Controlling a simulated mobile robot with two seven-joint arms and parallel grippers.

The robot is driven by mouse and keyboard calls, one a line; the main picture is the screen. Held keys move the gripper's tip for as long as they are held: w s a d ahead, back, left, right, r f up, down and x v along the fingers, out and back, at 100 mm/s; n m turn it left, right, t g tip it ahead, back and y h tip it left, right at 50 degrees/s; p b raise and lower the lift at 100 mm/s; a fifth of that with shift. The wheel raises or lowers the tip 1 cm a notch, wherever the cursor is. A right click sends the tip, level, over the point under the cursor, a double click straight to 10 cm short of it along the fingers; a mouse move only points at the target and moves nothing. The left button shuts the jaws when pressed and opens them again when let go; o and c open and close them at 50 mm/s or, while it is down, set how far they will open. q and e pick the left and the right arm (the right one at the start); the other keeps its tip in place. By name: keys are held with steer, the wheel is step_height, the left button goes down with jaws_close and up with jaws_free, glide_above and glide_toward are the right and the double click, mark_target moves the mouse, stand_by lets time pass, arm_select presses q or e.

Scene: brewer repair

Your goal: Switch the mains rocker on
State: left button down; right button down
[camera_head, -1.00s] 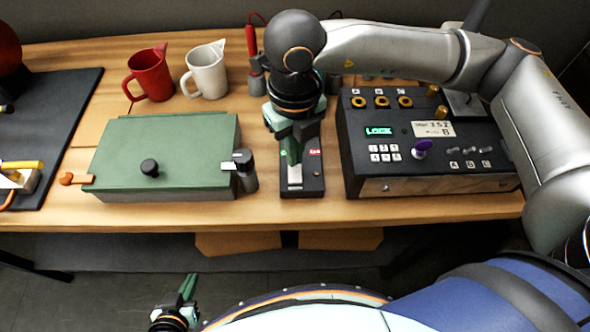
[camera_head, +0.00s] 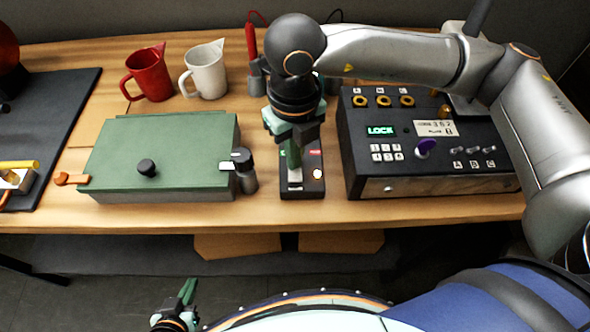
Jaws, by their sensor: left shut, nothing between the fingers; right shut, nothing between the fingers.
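The mains switch box (camera_head: 309,190) is a small black box at the table's front middle. It has a green mark, a red mark (camera_head: 314,152), a pale plate (camera_head: 295,176) and a bright round lamp (camera_head: 317,174). My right gripper (camera_head: 295,165) points down over the pale plate, its green fingers shut and empty. The fingers cover the rocker area, so I cannot see the rocker's tilt or whether they touch it. My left gripper (camera_head: 189,288) is shut and empty, low in front of the table.
A green lidded case (camera_head: 180,150) and a dark grey cylinder (camera_head: 246,176) stand left of the box. A black control unit (camera_head: 425,155) with a lit "LOCK" display stands close on its right. Red (camera_head: 150,75) and white (camera_head: 206,72) jugs stand behind.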

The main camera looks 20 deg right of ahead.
step_height(320, 180, up, 7)
steer(key=p, duration=0.3)
steer(key=shift+p, duration=0.3)
steer(key=shift+s+f, duration=0.1)
stand_by(0.6)
